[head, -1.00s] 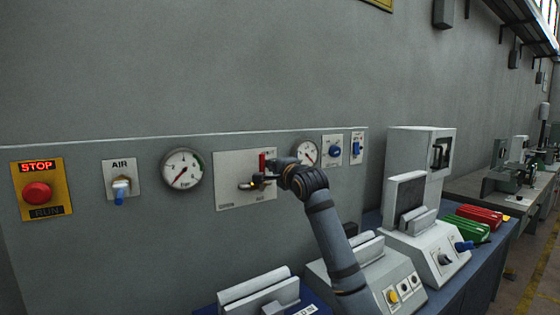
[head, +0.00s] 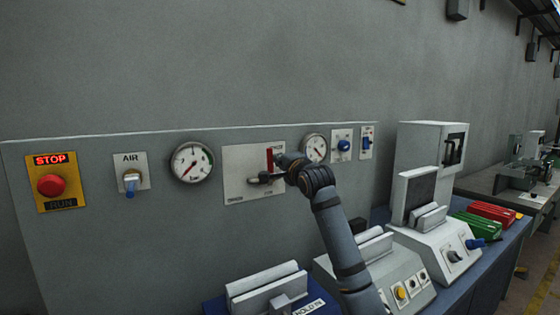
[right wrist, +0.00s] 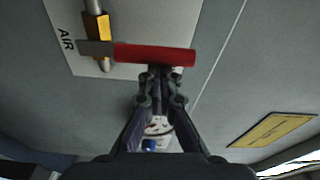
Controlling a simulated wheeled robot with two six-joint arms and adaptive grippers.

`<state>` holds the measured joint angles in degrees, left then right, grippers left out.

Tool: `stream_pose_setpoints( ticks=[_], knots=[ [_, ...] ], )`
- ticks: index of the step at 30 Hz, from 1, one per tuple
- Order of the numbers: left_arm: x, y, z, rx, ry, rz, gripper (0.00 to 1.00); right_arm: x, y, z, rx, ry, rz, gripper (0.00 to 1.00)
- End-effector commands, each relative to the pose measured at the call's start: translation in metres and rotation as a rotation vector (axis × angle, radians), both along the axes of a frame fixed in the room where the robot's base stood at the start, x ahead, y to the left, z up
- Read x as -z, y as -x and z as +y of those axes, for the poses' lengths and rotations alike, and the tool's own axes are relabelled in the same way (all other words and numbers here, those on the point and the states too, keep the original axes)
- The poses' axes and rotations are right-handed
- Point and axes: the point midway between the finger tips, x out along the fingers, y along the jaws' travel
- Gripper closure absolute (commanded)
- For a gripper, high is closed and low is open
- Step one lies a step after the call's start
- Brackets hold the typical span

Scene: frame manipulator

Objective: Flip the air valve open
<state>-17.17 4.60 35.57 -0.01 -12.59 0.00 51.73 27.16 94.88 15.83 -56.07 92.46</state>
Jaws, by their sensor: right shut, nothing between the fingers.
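The air valve has a red lever (head: 270,159) standing upright on a pale panel (head: 238,167) on the grey wall unit. In the right wrist view the red lever (right wrist: 155,54) lies across the picture, beside a brass body (right wrist: 96,27) and the letters AIR. My right gripper (right wrist: 160,72) is shut and empty, its fingertips right at the lever's edge; I cannot tell whether they touch. In the head view the right gripper (head: 281,161) is just right of the lever, partly hidden by my own wrist. My left gripper is not in view.
A blue switch (head: 130,185) on a plate also marked AIR, a pressure gauge (head: 191,163) and a red STOP button (head: 51,186) are to the left. A second gauge (head: 315,148) is close right of my gripper. White bench machines (head: 432,228) stand below right.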

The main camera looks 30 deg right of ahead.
Motion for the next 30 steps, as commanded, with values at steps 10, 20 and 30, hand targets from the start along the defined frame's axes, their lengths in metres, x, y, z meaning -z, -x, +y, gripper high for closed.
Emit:
stream_pose_setpoints(
  ticks=[10,20,30],
  knots=[
    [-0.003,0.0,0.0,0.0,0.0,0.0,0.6,-0.001,0.0,0.014,-0.003,0.155,0.0,1.0],
    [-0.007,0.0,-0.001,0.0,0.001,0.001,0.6,0.002,0.0,0.037,-0.003,0.462,0.001,1.0],
    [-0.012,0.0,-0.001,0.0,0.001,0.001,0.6,0.013,0.0,0.059,-0.003,0.785,0.002,1.0]
  ],
)
